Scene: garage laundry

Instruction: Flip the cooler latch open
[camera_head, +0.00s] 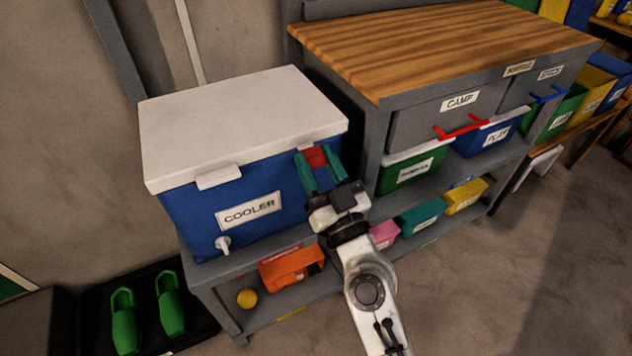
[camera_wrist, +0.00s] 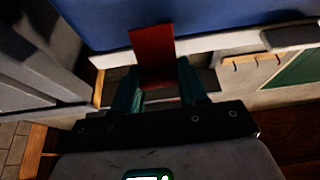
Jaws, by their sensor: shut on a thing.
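The cooler (camera_head: 185,207) is a blue box with a closed white lid (camera_head: 240,115) and a "COOLER" label, standing on a low grey shelf. Its red latch (camera_head: 316,157) is at the right of the front face, just under the lid's edge. My gripper (camera_head: 319,168) reaches up to it with teal fingers on either side. In the wrist view, the red latch (camera_wrist: 152,50) crosses the pale rim against the blue body, and its near end lies between my fingers (camera_wrist: 162,85). My gripper is shut on the latch. The fingers partly hide the latch in the head view.
A white latch tab (camera_head: 219,177) and a spigot (camera_head: 223,243) are on the cooler's front. A wood-topped workbench (camera_head: 440,40) with drawers and bins stands close on the right. An orange bin (camera_head: 292,267) sits below. Open floor lies at the lower right.

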